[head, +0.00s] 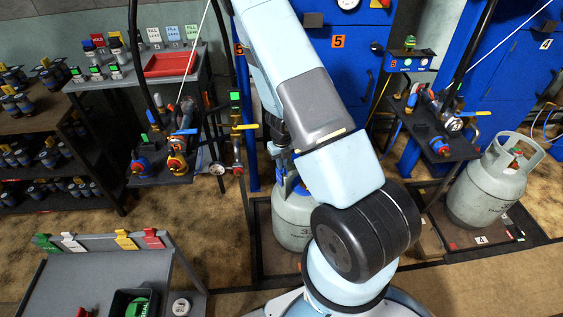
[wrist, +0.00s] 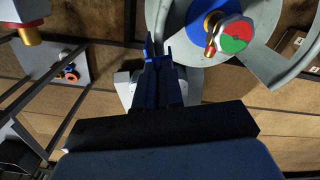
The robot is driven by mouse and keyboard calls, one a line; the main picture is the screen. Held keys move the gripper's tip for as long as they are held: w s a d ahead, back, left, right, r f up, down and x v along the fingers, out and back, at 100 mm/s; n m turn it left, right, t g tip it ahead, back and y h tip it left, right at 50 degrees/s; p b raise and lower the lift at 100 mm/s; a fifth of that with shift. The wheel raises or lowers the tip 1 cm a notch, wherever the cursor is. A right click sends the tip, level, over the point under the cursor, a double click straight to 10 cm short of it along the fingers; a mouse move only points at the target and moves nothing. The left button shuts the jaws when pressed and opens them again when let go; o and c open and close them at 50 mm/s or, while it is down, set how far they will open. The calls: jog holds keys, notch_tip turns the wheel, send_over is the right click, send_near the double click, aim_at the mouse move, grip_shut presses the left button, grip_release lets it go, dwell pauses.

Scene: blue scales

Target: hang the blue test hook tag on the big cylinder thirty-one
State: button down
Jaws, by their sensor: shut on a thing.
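A big grey cylinder (head: 293,222) stands on the floor scale behind my arm in the head view, partly hidden by it. Its number is not readable. In the wrist view its round collar (wrist: 182,38) and its valve with a red and green handwheel (wrist: 235,35) are close, at the top right. My gripper (wrist: 162,62) is at the collar's left edge, shut on the dark blue hook tag (wrist: 164,88). The tag is in shadow, and I cannot tell whether it touches the collar.
Another grey cylinder (head: 487,185) stands on scale 4 at the right. A grey stand (head: 95,278) at the lower left carries green, white, yellow and red tags. Hose stations (head: 170,155) and (head: 432,140) flank my arm. A dark shelf (head: 50,150) is at the left.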

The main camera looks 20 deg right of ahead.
jog(key=shift+f, duration=0.8)
jog(key=c, duration=1.2)
grip_release()
jog(key=shift+r, duration=0.15)
jog(key=shift+r, duration=3.65)
